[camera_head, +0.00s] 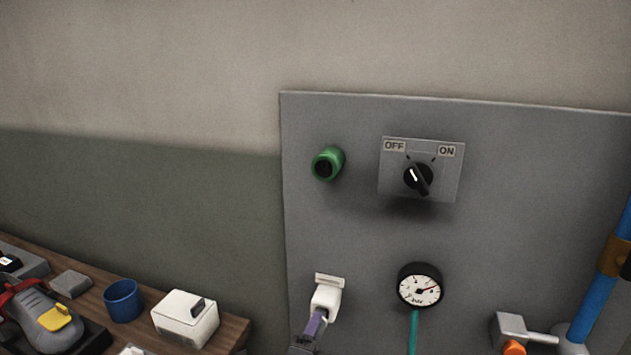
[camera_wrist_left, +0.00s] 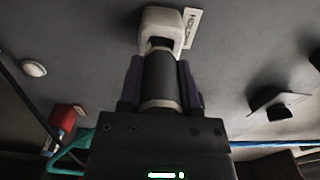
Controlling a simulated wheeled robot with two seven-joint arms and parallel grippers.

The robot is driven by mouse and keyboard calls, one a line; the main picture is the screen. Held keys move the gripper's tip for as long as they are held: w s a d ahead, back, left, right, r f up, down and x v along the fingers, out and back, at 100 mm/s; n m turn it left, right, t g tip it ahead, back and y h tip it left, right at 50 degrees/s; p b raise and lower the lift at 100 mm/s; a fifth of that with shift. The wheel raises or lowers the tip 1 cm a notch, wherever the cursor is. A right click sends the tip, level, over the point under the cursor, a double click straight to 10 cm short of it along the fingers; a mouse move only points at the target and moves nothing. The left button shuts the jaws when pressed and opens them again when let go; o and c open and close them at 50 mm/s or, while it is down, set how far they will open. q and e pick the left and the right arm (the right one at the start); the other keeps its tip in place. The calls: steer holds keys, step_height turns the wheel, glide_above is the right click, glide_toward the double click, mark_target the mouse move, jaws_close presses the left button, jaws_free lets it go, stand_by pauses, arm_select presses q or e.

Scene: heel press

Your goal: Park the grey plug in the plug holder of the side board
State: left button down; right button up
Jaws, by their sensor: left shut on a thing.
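The grey plug (camera_wrist_left: 159,78) is a dark cylinder with lighter bands, held between the two purple fingers of my left gripper (camera_wrist_left: 160,88). The white plug holder (camera_wrist_left: 162,20) is straight ahead of the plug, with a small label beside it. The plug's far end is at the holder's opening; I cannot tell how deep it sits. In the head view my left gripper (camera_head: 314,326) is just below the white holder (camera_head: 326,297) on the grey side board (camera_head: 345,235), and the fingers hide the plug. My right gripper is not in view.
The board also carries a green socket (camera_head: 328,163), an OFF/ON switch (camera_head: 418,178) and a gauge (camera_head: 420,287) with a teal hose. A blue pipe (camera_head: 600,295) stands at right. A wooden bench (camera_head: 236,328) with a blue cup (camera_head: 123,300) and white box (camera_head: 185,318) is at left.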

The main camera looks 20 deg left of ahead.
arm_select(q)
steer(key=shift+w, duration=0.8)
steer(key=shift+c, duration=1.1)
jaws_free()
steer(key=s, duration=1)
steer(key=s+f+n+g+b, duration=0.1)
steer(key=s+f+n+g, duration=0.3)
steer(key=f, duration=0.6)
steer(key=s+a+f+n+g, duration=0.1)
steer(key=s+f+n+g, duration=0.15)
steer(key=s+f, duration=0.55)
steer(key=s+f+n+g+b, duration=0.1)
steer(key=s+f+n+g, duration=0.25)
steer(key=f, duration=0.85)
steer(key=s+a+f+n+g, duration=0.2)
steer(key=s+f+n+g, duration=0.1)
steer(key=s, duration=0.7)
steer(key=s+a+f+n+g, duration=0.2)
steer(key=s+f+g, duration=0.2)
steer(key=s, duration=0.6)
step_height(320, 180, down, 2)
steer(key=shift+f+n+y, duration=0.1)
steer(key=shift+n+y, duration=0.3)
